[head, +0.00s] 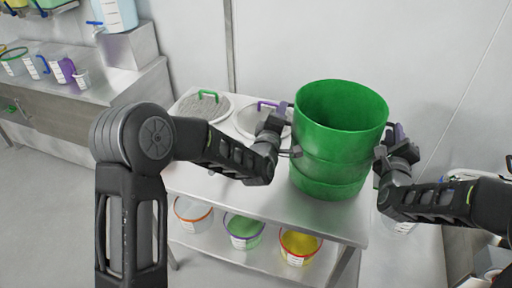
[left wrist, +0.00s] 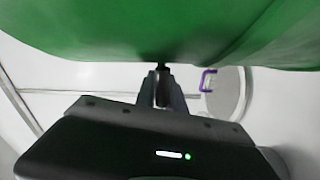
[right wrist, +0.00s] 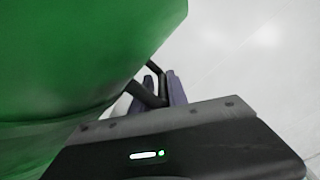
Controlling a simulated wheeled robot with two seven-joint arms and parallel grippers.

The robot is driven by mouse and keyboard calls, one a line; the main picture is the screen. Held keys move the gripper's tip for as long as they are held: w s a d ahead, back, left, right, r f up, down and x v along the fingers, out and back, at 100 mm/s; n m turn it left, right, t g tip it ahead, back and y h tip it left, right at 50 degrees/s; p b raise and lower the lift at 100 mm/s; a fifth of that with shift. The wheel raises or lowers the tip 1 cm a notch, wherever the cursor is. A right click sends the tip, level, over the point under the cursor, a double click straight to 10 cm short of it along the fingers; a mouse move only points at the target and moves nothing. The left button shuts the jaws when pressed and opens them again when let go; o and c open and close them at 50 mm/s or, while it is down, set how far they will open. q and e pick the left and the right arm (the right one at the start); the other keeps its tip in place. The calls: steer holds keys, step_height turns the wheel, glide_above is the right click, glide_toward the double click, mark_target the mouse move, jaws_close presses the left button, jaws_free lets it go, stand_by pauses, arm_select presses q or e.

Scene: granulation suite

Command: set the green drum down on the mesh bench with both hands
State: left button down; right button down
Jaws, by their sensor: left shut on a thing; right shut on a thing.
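The green drum (head: 335,150) is upright, open-topped and looks empty, between my two grippers in the head view. My left gripper (head: 292,152) is shut on a dark handle at the drum's left side. My right gripper (head: 383,155) is shut on the handle at its right side. The drum's green wall fills the top of the left wrist view (left wrist: 160,30) and the left of the right wrist view (right wrist: 70,70). The drum is over a steel table (head: 240,185); I cannot tell whether its base touches. No mesh surface can be made out.
A lid with a green handle (head: 204,106) and a lid with a purple handle (head: 246,122) lie on the table's back left. Tubs with white, green (head: 243,232) and yellow (head: 299,247) contents stand on its lower shelf. A side counter (head: 95,85) holds more containers. A wall is behind.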

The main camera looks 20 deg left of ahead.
arm_select(q)
steer(key=shift+f+b, duration=0.5)
arm_select(e)
steer(key=shift+f, duration=0.4)
arm_select(q)
steer(key=c, duration=1.8)
jaws_free()
steer(key=shift+f, duration=0.15)
arm_select(e)
steer(key=c, duration=1.7)
jaws_free()
steer(key=shift+f, duration=0.15)
arm_select(q)
steer(key=shift+o, duration=1.3)
steer(key=shift+s, duration=0.1)
arm_select(e)
steer(key=o, duration=0.3)
steer(key=shift+s, duration=0.1)
arm_select(q)
steer(key=shift+o, duration=0.7)
arm_select(e)
steer(key=shift+o, duration=0.5)
arm_select(q)
steer(key=s, duration=1.2)
arm_select(e)
steer(key=s, duration=1.2)
steer(key=shift+a, duration=0.15)
